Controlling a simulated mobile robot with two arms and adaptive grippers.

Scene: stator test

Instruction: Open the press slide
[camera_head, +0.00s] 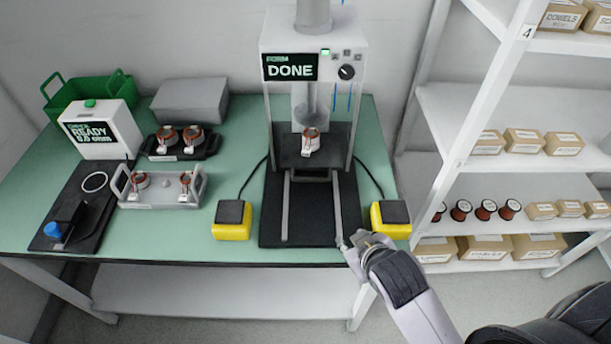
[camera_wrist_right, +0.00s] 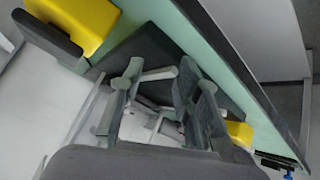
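The press (camera_head: 352,45) stands at the back of the green bench, with "DONE" on its display and a green light lit. Its dark slide plate (camera_head: 290,158) sits back under the ram and carries a copper-and-white stator (camera_head: 311,142). A grey bar (camera_head: 310,176) runs along the slide's front, and two rails (camera_head: 285,212) extend forward over the black base. My right gripper (camera_head: 352,240) is at the base's front right corner, well in front of the slide. In the right wrist view its fingers (camera_wrist_right: 160,80) are spread, with nothing clearly held. My left gripper is out of view.
Yellow button boxes stand left (camera_head: 232,229) and right (camera_head: 391,228) of the base; the right one is close to my gripper. A grey tray (camera_head: 160,198) with stators stands left. A shelf (camera_head: 480,105) with boxes and spools is at right.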

